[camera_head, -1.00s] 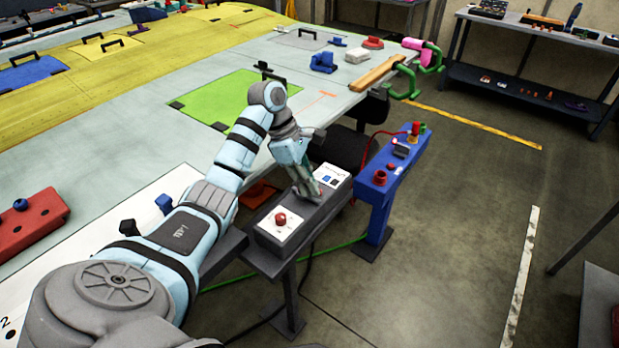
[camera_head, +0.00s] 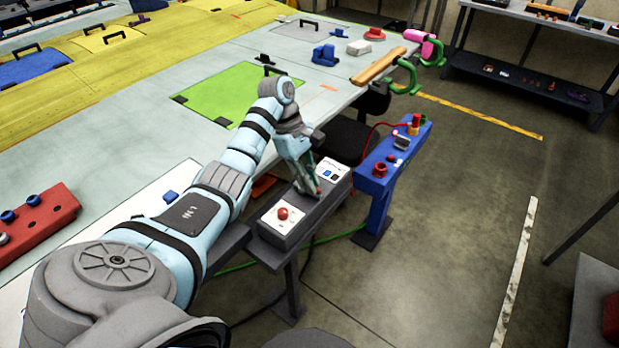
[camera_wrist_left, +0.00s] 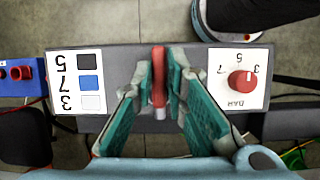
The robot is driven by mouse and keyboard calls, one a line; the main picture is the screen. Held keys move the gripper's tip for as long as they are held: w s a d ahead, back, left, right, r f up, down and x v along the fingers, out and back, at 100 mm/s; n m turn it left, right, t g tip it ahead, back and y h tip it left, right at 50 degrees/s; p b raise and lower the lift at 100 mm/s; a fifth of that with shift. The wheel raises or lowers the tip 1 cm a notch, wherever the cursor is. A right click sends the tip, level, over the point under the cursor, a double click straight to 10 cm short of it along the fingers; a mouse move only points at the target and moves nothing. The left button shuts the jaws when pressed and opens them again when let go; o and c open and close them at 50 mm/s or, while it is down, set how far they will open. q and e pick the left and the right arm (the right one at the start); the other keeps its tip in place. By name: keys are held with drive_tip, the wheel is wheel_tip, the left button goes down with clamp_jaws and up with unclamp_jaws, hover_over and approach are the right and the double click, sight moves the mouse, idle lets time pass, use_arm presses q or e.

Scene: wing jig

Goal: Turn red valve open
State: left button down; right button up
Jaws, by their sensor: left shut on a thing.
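A red lever-like valve handle (camera_wrist_left: 159,80) stands upright on the grey control box (camera_wrist_left: 210,57) in the left wrist view. My left gripper (camera_wrist_left: 160,72) has its green-padded fingers closed on both sides of it. In the head view, the left gripper (camera_head: 311,186) reaches down onto the grey box (camera_head: 309,212); the fingers hide most of the handle there. The box also carries a red round knob (camera_wrist_left: 243,82) on a white numbered dial plate, and a white card (camera_wrist_left: 78,83) with black, blue and white squares beside numbers. My right gripper is not in view.
A blue stand (camera_head: 380,170) with red fittings is close to the right of the box. The large wing table (camera_head: 120,115) lies to the left and behind. A green cable (camera_head: 345,235) runs by the box stand. The floor (camera_head: 440,230) to the right is mostly clear.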

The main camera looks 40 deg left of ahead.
use_arm(q)
drive_tip(key=c, duration=1.6)
unclamp_jaws()
drive_tip(key=shift+c, duration=0.2)
drive_tip(key=shift+w+a, duration=0.1)
drive_tip(key=shift+f, duration=0.1)
